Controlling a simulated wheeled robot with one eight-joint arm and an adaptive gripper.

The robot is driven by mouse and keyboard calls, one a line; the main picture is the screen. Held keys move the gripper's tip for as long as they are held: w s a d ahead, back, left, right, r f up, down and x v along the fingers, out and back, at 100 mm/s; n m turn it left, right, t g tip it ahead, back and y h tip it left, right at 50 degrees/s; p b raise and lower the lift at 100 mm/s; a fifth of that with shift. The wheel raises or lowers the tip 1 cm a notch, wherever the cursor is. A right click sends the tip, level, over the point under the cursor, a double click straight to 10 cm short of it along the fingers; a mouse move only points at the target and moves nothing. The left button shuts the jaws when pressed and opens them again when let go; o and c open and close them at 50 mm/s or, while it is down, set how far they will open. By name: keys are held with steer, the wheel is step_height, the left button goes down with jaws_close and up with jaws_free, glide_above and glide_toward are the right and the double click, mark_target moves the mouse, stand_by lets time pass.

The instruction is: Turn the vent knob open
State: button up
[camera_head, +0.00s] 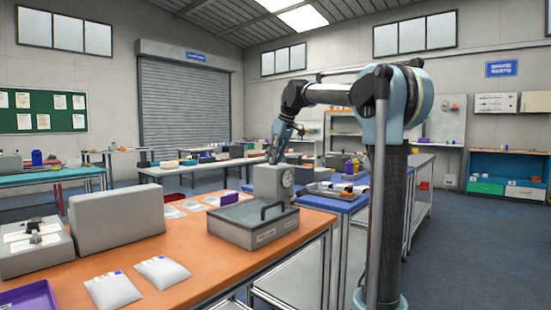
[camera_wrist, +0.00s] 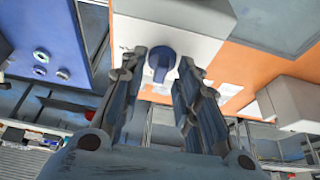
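The vent knob (camera_wrist: 160,58) is blue, with a round base and a bar-like grip, on the pale face of a box (camera_wrist: 180,22) in the wrist view. My gripper (camera_wrist: 162,72) is open, with one finger on each side of the knob. Small gaps seem to show between the fingertips and the knob, but I cannot tell about contact. In the head view, my gripper (camera_head: 277,156) hangs just above and behind a grey box (camera_head: 267,183) with a round dial (camera_head: 287,178) on its right side. I cannot make out the blue knob there.
The grey box stands on an orange-topped bench (camera_head: 190,240). A lidded grey case (camera_head: 252,228) with a black handle lies in front of it. A large grey block (camera_head: 115,222) and white packets (camera_head: 162,272) are at left. A blue-topped bench (camera_head: 325,203) adjoins behind.

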jaws_close()
steer(key=shift+m, duration=0.3)
steer(key=m, duration=0.1)
steer(key=m+t, duration=0.1)
steer(key=shift+s+a+m+h, duration=0.1)
steer(key=shift+s+m+h, duration=0.05)
steer(key=shift+m+h, duration=0.15)
steer(key=m+h, duration=0.1)
steer(key=m, duration=0.2)
steer(key=shift+a+m+t, duration=0.1)
steer(key=shift+m+t, duration=0.2)
steer(key=m+h, duration=0.1)
steer(key=m, duration=0.2)
steer(key=m+h, duration=0.2)
steer(key=m, duration=0.1)
steer(key=shift+a, duration=0.15)
steer(key=m, duration=0.2)
steer(key=m+h, duration=0.1)
steer(key=m, duration=0.2)
steer(key=shift+g+h, duration=0.3)
steer(key=shift+g, duration=0.1)
